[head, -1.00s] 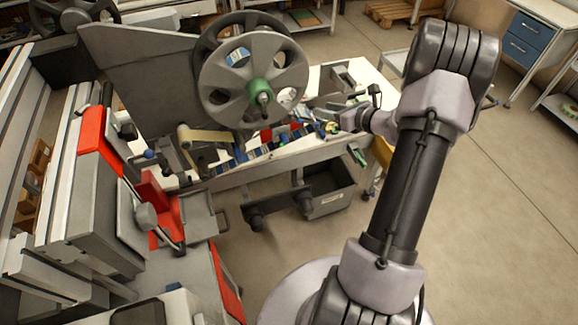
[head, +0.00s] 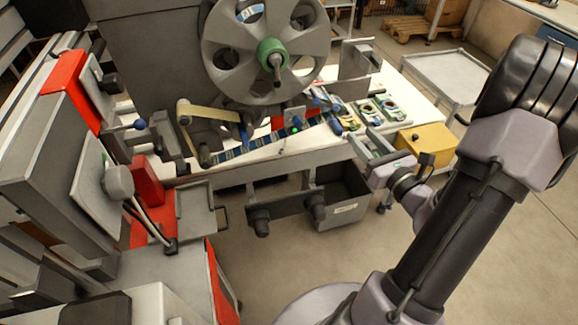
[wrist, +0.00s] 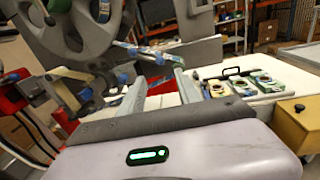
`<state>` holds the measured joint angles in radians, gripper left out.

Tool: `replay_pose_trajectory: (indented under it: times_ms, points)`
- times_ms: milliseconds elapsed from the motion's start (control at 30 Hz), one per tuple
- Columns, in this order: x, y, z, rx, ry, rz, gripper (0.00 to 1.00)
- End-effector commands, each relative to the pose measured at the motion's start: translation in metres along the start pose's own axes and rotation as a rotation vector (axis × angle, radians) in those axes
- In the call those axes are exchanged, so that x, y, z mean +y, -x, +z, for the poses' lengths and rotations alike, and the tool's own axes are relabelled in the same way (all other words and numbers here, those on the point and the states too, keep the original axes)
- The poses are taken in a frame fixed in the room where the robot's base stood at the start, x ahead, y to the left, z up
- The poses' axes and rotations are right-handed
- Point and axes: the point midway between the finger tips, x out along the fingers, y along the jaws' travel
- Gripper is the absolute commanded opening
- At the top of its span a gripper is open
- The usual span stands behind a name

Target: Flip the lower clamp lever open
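My gripper (head: 367,141) hangs in front of the white table's front edge in the head view. Its two fingers (wrist: 160,88) are apart with nothing between them in the wrist view. Several small blue-handled parts sit along the tape path: one at the left (head: 140,124), one near the middle (head: 245,131), and one blue end (head: 337,126) just left of my fingertips. I cannot tell which is the lower clamp lever, or whether it is open. A blue end (wrist: 160,59) also shows beyond the fingers in the wrist view. My gripper touches none of them visibly.
A large grey reel (head: 265,50) with a green hub stands behind the tape path. Small boards (head: 370,112) lie on the white table (head: 415,98). A yellow box (head: 428,142) is right of my gripper. A dark bin (head: 345,205) hangs below the table edge.

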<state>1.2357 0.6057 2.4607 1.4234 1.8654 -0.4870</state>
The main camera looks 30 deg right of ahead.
Motion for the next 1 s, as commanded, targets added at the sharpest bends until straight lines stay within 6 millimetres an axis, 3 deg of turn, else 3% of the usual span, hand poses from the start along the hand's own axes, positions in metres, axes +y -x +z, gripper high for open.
replay_pose_trajectory:
  times_ms: [167,600,800,1000]
  points:
    - [-0.002,0.051,0.001,-0.001,-0.003,-0.007,0.4]
    - [0.117,0.024,0.025,0.07,0.193,0.43,0.4]
    - [0.175,0.026,0.03,0.11,0.313,0.644,0.4]
    - [0.209,0.034,0.03,0.138,0.403,0.779,0.4]
